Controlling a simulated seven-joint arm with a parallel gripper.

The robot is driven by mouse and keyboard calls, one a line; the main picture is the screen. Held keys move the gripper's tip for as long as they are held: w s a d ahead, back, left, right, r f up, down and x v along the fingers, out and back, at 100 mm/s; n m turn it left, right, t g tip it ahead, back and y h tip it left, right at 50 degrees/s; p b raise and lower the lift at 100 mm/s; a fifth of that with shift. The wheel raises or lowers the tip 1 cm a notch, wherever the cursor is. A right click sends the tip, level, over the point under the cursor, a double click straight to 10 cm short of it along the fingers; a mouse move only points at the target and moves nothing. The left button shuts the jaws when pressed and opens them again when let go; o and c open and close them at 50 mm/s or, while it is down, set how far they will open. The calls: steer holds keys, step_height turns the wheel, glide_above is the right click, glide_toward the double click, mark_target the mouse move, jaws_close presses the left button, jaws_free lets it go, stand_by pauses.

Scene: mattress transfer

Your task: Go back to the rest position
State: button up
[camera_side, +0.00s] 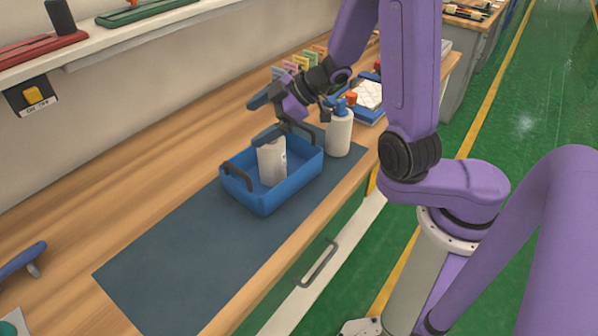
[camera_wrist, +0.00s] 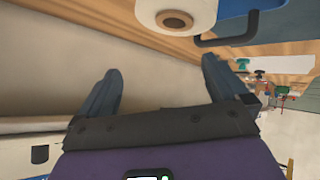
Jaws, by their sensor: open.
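My gripper (camera_side: 262,115) is open and empty above the far left side of a blue tray (camera_side: 265,205) in the side view. In the wrist view my gripper (camera_wrist: 160,85) shows its two dark fingers spread apart with nothing between them.
A white bottle with a blue top (camera_side: 339,132) stands beside the tray on the dark mat (camera_side: 190,265). A blue case (camera_side: 372,115) and coloured cards (camera_side: 300,62) lie behind. A wall shelf (camera_side: 110,35) runs along the upper left. The front mat is clear.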

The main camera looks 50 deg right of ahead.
steer(key=shift+w+a+r+g+h, duration=0.15)
steer(key=shift+r+g+h, duration=0.2)
steer(key=shift+h, duration=0.65)
steer(key=shift+w+a+r+g+h, duration=0.2)
steer(key=shift+r+h, duration=0.25)
steer(key=shift+h, duration=0.55)
steer(key=s+d+r+n+g+h, duration=0.1)
steer(key=s+g, duration=0.6)
steer(key=s, duration=2.1)
steer(key=shift+s+r+n+h, duration=0.15)
steer(key=shift+s+n+h, duration=0.15)
